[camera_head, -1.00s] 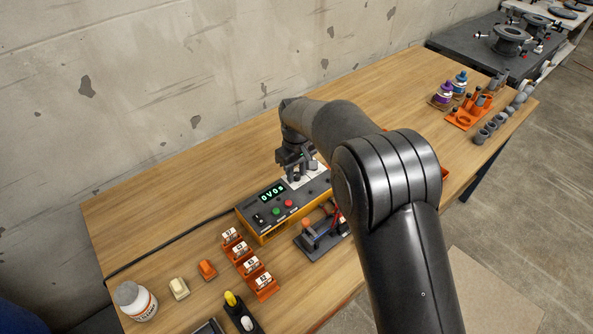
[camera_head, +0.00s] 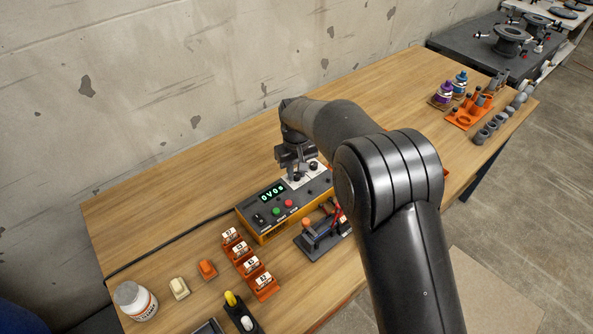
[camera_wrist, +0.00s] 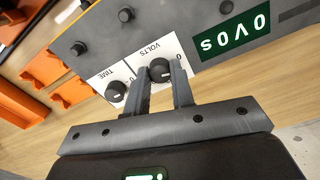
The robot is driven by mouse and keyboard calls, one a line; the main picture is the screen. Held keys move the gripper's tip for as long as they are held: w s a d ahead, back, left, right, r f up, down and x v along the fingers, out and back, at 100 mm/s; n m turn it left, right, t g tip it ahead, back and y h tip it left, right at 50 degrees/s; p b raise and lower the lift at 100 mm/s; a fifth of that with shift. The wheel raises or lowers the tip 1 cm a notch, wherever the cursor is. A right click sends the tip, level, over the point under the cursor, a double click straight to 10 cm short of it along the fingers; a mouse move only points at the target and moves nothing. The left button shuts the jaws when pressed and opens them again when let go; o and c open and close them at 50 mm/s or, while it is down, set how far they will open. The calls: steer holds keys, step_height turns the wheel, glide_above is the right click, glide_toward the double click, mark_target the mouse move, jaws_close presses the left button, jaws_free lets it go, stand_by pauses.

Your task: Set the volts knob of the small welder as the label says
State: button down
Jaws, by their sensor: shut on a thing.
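The small welder (camera_head: 262,222) is a yellow box with a grey top on the wooden table in the head view. Its green display (camera_head: 271,192) is lit and reads like "0V0s"; in the wrist view it appears upside down. The volts knob (camera_wrist: 160,69) is black with a light mark, on a white plate printed VOLTS. The black time knob (camera_wrist: 115,92) is beside it, at the TIME print. My gripper (camera_wrist: 163,76) is over the welder, its two fingers shut on the volts knob from both sides. In the head view my gripper (camera_head: 297,172) partly covers the plate. I cannot read any setting label.
Orange holders with numbered white tags (camera_head: 248,262) stand left of the welder. A dark stand with clamps (camera_head: 318,235) is in front of it. The table behind the welder is mostly clear.

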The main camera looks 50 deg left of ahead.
mark_target(297, 174)
steer(key=m, duration=0.5)
steer(key=shift+m, duration=0.4)
stand_by(0.4)
steer(key=c, duration=1.2)
jaws_free()
steer(key=shift+c, duration=0.2)
step_height(297, 174, up, 11)
steer(key=shift+w, duration=0.1)
